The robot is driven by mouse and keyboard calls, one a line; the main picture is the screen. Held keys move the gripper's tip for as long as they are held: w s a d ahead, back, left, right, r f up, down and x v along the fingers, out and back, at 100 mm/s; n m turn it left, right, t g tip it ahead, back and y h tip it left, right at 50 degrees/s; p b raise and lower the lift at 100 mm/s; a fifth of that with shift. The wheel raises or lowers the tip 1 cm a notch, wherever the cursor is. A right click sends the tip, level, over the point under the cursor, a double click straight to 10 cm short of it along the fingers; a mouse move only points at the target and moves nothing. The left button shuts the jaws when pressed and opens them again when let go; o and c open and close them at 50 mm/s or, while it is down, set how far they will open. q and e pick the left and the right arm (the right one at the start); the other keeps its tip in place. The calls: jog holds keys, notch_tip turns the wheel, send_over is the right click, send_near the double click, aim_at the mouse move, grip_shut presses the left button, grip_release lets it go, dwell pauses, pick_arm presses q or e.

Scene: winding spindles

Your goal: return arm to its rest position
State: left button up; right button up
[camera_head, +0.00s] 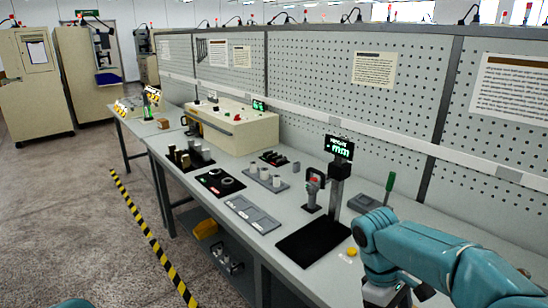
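My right arm (430,250) is teal and comes in from the right edge, over the front right of the workbench (215,170). Its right gripper (393,294) points down at the bottom edge of the view. The fingertips are cut off, so I cannot tell whether it is open or shut, or whether it holds anything. Only a small teal piece of my own body shows at the bottom left. My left gripper is not in view.
Near my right arm are a black mat (312,243), a display post (339,175), a green-handled tool (389,186) and a yellow button (351,252). Further left are a grey tray (252,213), a black plate (219,182) and a beige machine (235,128). A pegboard wall (310,70) stands behind.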

jog(key=s+a+f+m+y, duration=0.1)
jog(key=s+a+f+y, duration=0.2)
jog(key=f, duration=0.7)
jog(key=s+a+f+m+y, duration=0.15)
jog(key=a+f, duration=0.35)
jog(key=f, duration=0.5)
jog(key=s+a+f+m+t+y, duration=0.2)
jog(key=s+a+f+m+t, duration=0.1)
jog(key=s+f+m, duration=0.4)
jog(key=s+f, duration=0.3)
jog(key=s, duration=0.3)
jog(key=shift+s+a+f+m+t, duration=0.2)
jog(key=shift+s+a+m+t, duration=0.1)
jog(key=shift+s+m, duration=0.1)
jog(key=shift+y, duration=0.25)
jog(key=c, duration=1.1)
jog(key=shift+d, duration=0.2)
